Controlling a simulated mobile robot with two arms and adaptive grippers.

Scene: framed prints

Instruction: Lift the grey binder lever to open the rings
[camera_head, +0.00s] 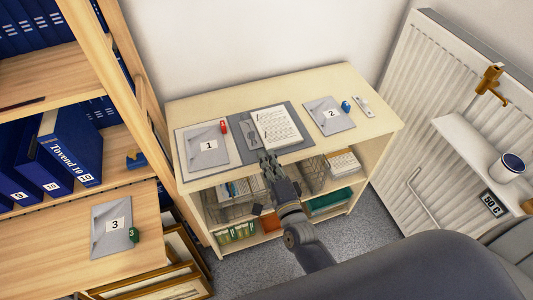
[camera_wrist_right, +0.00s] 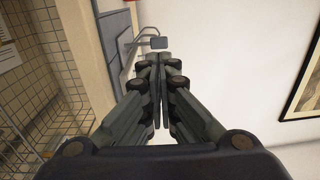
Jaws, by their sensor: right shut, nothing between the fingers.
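The open grey binder (camera_head: 294,147) lies on top of the low cabinet with a stack of printed pages (camera_head: 275,127) on its right side. Its metal ring mechanism with the grey lever (camera_head: 250,134) is left of the pages. My right gripper (camera_head: 266,156) is shut and empty at the front edge of the binder. In the right wrist view the lever's flat grey end (camera_wrist_right: 158,43) stands just beyond the closed fingertips (camera_wrist_right: 161,60); whether they touch, I cannot tell. The binder (camera_wrist_right: 118,48) shows behind it. My left gripper is not in view.
Grey folders numbered 1 (camera_head: 207,147) and 2 (camera_head: 329,115) lie either side of the binder. Folder 3 (camera_head: 112,226) lies on the wooden surface at left. A radiator (camera_head: 428,90) and a small shelf with a mug (camera_head: 509,166) are at right. Wire baskets (camera_head: 313,172) stand below the cabinet top.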

